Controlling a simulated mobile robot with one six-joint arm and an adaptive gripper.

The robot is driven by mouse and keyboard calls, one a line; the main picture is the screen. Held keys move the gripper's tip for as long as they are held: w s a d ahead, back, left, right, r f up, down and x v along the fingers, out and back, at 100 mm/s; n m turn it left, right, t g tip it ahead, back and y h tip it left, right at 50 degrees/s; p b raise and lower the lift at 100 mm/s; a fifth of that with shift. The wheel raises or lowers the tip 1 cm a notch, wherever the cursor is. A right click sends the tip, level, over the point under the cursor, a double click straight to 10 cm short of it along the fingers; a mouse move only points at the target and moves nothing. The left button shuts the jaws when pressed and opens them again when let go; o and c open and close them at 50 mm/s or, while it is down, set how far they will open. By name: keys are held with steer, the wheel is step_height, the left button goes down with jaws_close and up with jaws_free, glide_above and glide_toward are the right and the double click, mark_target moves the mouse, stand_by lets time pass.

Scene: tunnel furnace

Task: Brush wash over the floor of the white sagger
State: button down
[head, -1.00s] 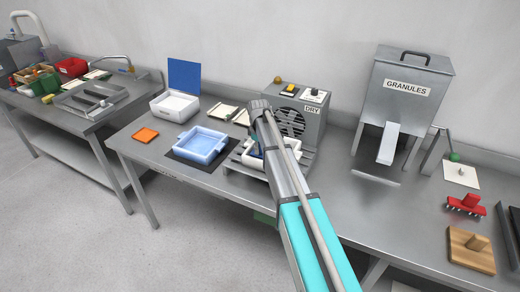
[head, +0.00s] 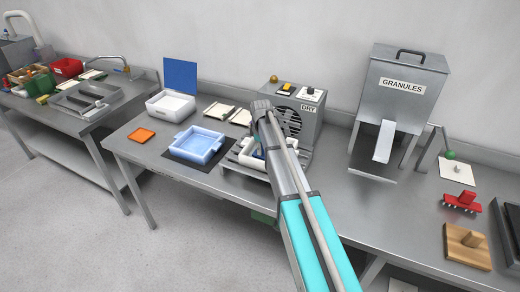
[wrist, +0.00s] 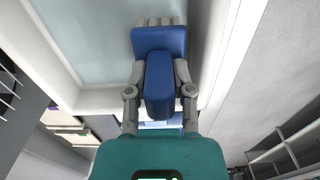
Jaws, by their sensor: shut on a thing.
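My gripper (wrist: 159,78) is shut on the handle of a blue brush (wrist: 158,42), with pale bristles at the top of the wrist view. The brush is over the inside of the white sagger, near its right wall in that view; I cannot tell whether the bristles touch the floor. The sagger floor (wrist: 95,40) looks smooth and pale blue-grey. In the head view the white sagger (head: 245,160) sits on a grey slatted stand in front of the dryer, and my arm hides much of it and the gripper tips.
The dryer (head: 308,122) stands behind the sagger. A light-blue tray (head: 196,156) lies on a black mat to the left, with an orange pad (head: 141,135) beyond it. A white box with a blue lid (head: 181,76) is behind. The granules hopper (head: 397,90) stands to the right.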

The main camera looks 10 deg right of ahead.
steer(key=shift+w+a, duration=0.35)
steer(key=shift+a, duration=0.2)
steer(key=shift+w+a, duration=0.35)
steer(key=shift+a, duration=0.2)
steer(key=shift+s+d, duration=0.1)
steer(key=shift+s+d, duration=0.3)
steer(key=shift+d, duration=0.2)
steer(key=shift+s+d, duration=0.3)
steer(key=shift+d, duration=0.2)
steer(key=shift+w+a, duration=0.1)
steer(key=shift+w+a, duration=0.3)
steer(key=shift+a, duration=0.2)
steer(key=shift+w+a, duration=0.3)
steer(key=shift+a, duration=0.2)
steer(key=shift+s+d, duration=0.35)
steer(key=shift+d, duration=0.2)
steer(key=shift+s+d, duration=0.35)
steer(key=shift+d, duration=0.2)
